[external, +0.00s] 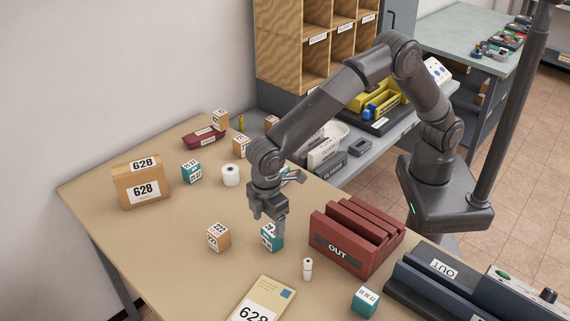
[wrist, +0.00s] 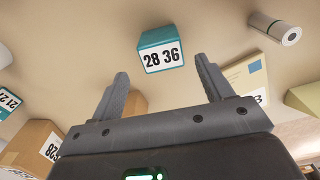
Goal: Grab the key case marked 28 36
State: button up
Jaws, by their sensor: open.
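The key case marked 28 36 (wrist: 162,50) is a small teal box with a white label. In the wrist view it lies just beyond my open fingertips, roughly centred between them. In the external view the teal case (external: 271,238) stands on the table directly below my gripper (external: 268,222), partly covered by it. My gripper (wrist: 162,82) is open, with nothing between its fingers. Whether the fingertips touch the case cannot be told.
A small box marked 222 (external: 218,237) stands left of the case, and a white cylinder (external: 307,268) stands to its right. The red OUT rack (external: 345,247) is close on the right. A 628 envelope (external: 262,300) lies in front. Another teal case (external: 365,301) is at front right.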

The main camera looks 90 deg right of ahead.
aim_at(272, 227)
jog(key=f, duration=0.4)
jog(key=s+f, duration=0.1)
jog(key=f, duration=0.1)
jog(key=shift+d+f, duration=0.1)
jog(key=shift+f, duration=0.1)
jog(key=shift+c, duration=0.2)
jog(key=shift+w, duration=0.1)
jog(key=c, duration=1.1)
